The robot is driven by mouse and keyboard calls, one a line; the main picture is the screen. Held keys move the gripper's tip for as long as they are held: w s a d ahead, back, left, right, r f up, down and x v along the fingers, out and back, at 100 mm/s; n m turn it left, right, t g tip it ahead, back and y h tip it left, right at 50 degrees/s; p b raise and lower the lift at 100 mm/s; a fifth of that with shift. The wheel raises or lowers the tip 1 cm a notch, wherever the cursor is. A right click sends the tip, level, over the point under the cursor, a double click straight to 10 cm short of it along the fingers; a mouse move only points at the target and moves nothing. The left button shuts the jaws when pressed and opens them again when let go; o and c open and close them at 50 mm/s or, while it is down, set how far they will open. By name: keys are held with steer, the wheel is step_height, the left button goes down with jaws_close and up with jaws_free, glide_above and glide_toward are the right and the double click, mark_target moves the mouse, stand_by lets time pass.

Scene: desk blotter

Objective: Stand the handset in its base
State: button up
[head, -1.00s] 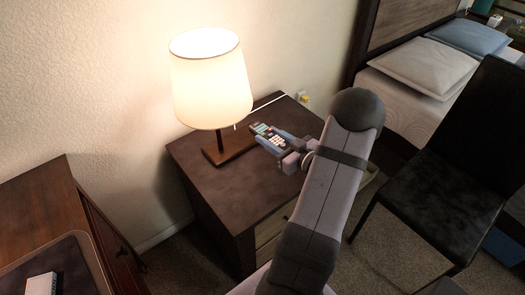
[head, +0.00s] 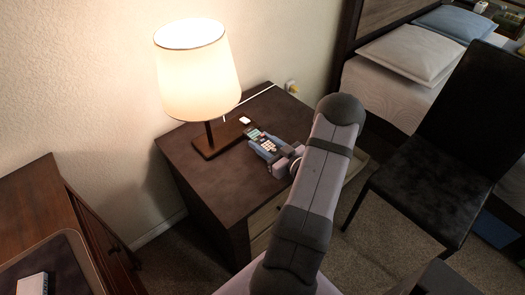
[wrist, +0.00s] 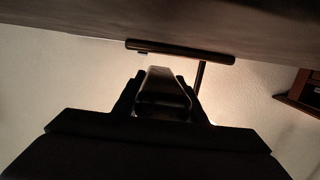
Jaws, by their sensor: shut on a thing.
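The handset (head: 264,142), dark with a pale screen and light keys, is in the head view above the nightstand, close to the lamp's foot. My gripper (head: 271,152) is shut on it, with bluish-grey fingers on either side. In the wrist view the handset (wrist: 164,88) shows as a dark shape between the fingers. A small white block (head: 33,284) lies on the dark blotter at the lower left of the head view; it may be the base, but its top detail is too small to tell.
The lit lamp (head: 196,70) stands on the nightstand (head: 205,185), its flat foot (head: 213,145) beside the handset. A small white item (head: 244,121) is at the foot's far end. The blotter (head: 65,265) lies on a wooden desk at left. A black chair (head: 445,140) stands right.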

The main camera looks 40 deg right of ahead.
steer(key=shift+f, duration=2)
steer(key=shift+f+b, duration=0.1)
steer(key=shift+b, duration=0.2)
steer(key=shift+f, duration=0.1)
steer(key=o, duration=1.2)
steer(key=shift+o, duration=0.2)
steer(key=s, duration=0.3)
steer(key=s+r, duration=0.1)
steer(key=s, duration=0.3)
steer(key=s+r, duration=0.1)
steer(key=s, duration=0.2)
steer(key=shift+s, duration=0.25)
steer(key=shift+o, duration=0.4)
steer(key=shift+s, duration=0.7)
